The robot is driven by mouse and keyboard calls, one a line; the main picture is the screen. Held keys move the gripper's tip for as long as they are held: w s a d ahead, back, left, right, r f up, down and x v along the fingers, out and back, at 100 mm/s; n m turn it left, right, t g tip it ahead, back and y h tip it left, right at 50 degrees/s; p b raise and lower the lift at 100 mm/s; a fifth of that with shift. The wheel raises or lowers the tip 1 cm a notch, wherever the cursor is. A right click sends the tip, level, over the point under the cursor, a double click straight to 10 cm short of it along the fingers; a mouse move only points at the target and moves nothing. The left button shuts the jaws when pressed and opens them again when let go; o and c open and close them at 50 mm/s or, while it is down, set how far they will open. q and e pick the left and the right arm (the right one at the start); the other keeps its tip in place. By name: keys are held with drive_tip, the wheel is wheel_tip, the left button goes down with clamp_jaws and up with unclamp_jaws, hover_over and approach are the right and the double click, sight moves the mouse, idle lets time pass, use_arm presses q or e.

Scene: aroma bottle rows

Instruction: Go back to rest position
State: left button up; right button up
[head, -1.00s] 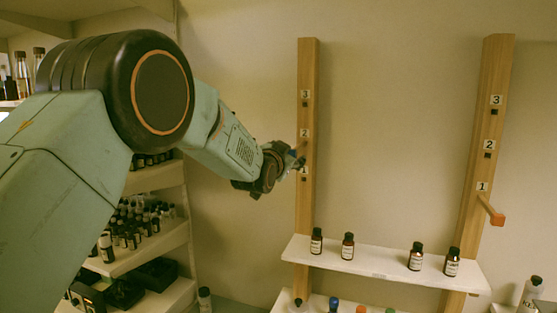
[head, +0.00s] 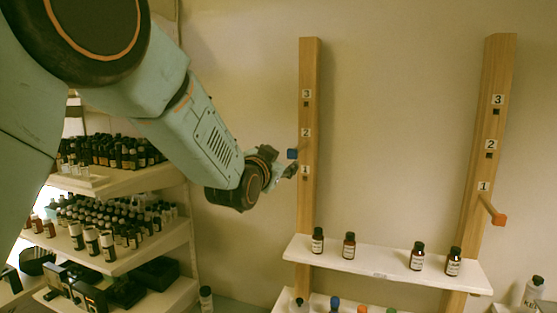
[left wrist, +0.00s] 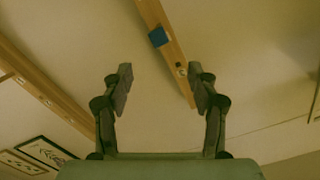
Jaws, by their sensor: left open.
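My left gripper (head: 291,171) is open and empty, just in front of the left wooden post (head: 308,220). A blue-ended peg (head: 292,154) sticks out of that post near the label 2, just above the gripper. In the left wrist view the blue end (left wrist: 158,37) lies beyond the open fingers (left wrist: 160,90), apart from them. An orange-ended peg (head: 498,219) sticks out of the right wooden post (head: 492,120) near the label 1. My right gripper is not in view.
A white shelf board (head: 385,266) between the posts holds several brown bottles (head: 349,245). Coloured caps show on a lower board. Side shelves (head: 150,252) at left hold many small bottles. The wall area between the posts is free.

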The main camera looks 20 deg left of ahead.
use_arm(q)
drive_tip(key=shift+w, duration=0.1)
drive_tip(key=s+f+n+g+b, duration=0.25)
drive_tip(key=s+f, duration=0.35)
drive_tip(key=f, duration=0.8)
drive_tip(key=s+f+n+g+b, duration=0.1)
drive_tip(key=s+f+g+b, duration=0.4)
drive_tip(key=f, duration=0.9)
drive_tip(key=s+f+n+g+b, duration=0.15)
drive_tip(key=s+f, duration=0.55)
drive_tip(key=f, duration=0.7)
drive_tip(key=s+a+f+g+b, duration=0.1)
drive_tip(key=s+f+g+b, duration=0.7)
drive_tip(key=s+f, duration=2.3)
drive_tip(key=s+b, duration=0.3)
drive_tip(key=b, duration=0.3)
drive_tip(key=shift+f+n+g+b, duration=0.3)
drive_tip(key=shift+n+b, duration=0.05)
drive_tip(key=shift+n, duration=0.05)
